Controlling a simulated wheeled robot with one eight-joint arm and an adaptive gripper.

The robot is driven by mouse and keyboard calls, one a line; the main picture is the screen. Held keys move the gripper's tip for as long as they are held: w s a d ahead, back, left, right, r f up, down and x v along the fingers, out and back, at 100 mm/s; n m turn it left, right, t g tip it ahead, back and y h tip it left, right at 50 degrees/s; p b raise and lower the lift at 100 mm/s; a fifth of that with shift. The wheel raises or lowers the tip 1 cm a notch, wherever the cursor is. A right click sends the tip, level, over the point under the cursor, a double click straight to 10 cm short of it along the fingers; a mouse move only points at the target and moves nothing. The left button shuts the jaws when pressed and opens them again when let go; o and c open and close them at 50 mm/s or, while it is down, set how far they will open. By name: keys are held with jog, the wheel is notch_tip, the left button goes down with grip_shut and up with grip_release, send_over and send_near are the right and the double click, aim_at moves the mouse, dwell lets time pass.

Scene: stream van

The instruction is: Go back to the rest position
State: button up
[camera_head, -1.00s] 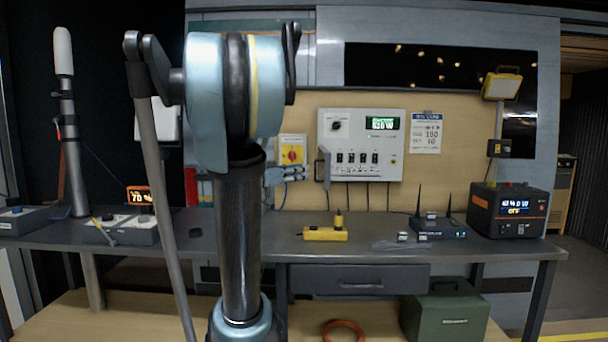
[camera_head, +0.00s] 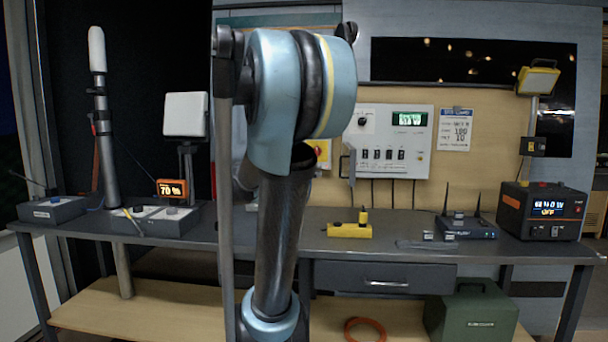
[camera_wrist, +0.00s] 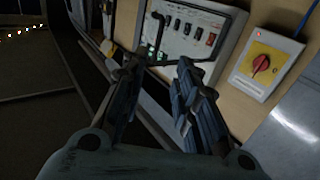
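My gripper (camera_wrist: 158,66) shows in the wrist view with its two dark fingers apart and nothing seen between them. Beyond the fingers is the white control panel (camera_wrist: 186,34) with its switches, tilted in the picture. In the head view my arm stands in front of the bench, bent at a large blue joint, and my gripper is hidden.
The dark workbench (camera_head: 400,252) spans the view. On it are a yellow tool (camera_head: 349,230), a router with antennas (camera_head: 467,228), a black power unit (camera_head: 542,212) and an orange display (camera_head: 171,189). A green box (camera_head: 472,315) and an orange coil (camera_head: 365,330) sit below.

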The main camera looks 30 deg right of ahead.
jog(key=w+a+r+n+t+y, duration=0.4)
jog(key=w+a+n+t+y, duration=0.3)
jog(key=w+a+n+t, duration=0.55)
jog(key=s+a+f+n+t+y, duration=0.1)
jog(key=a+f+n+y, duration=0.1)
jog(key=a+f+y, duration=0.5)
jog(key=s+a+f+n+t+y, duration=0.1)
jog(key=s+a+f+n+y, duration=0.15)
jog(key=a+y, duration=0.45)
jog(key=s+a+f+n+g, duration=0.1)
jog(key=s+a+f+g, duration=0.25)
jog(key=f, duration=0.35)
jog(key=s+a+f+n+g, duration=0.1)
jog(key=s+a+f+g, duration=0.15)
jog(key=s+f, duration=0.35)
jog(key=s+d+f+m+g+h, duration=0.1)
jog(key=s+d+f+g, duration=0.1)
jog(key=s+f+g, duration=0.2)
jog(key=s+d+f+m+g+h, duration=0.1)
jog(key=s+d+f+g+h, duration=0.1)
jog(key=s+f, duration=0.7)
jog(key=s+d+g, duration=0.1)
jog(key=s+g, duration=0.1)
jog(key=s, duration=0.1)
jog(key=shift+s+d, duration=0.15)
jog(key=shift+s, duration=0.05)
